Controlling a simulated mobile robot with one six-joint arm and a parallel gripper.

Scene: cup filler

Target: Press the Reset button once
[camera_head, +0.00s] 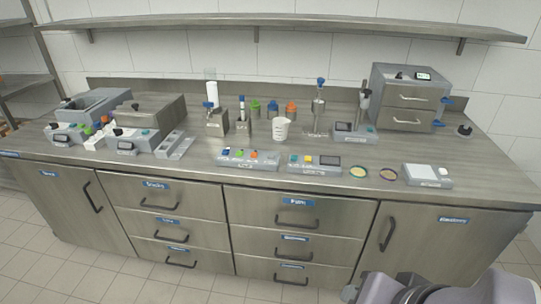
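Two low grey control boxes stand near the front edge of the steel bench. The left box (247,166) has small round buttons in blue, green and orange along its top. The right box (302,170) has small buttons and a dark display (330,160). The lettering is too small to read, so I cannot tell which button is Reset. Part of my arm shows at the bottom right corner, in front of the bench and away from both boxes. No fingertips of my gripper can be made out.
A white measuring beaker (281,129) and several coloured-cap bottles stand behind the boxes. Two small round dishes (358,172) and a scale (427,175) lie to the right. More devices crowd the left. A shelf (290,27) runs above, with drawers below.

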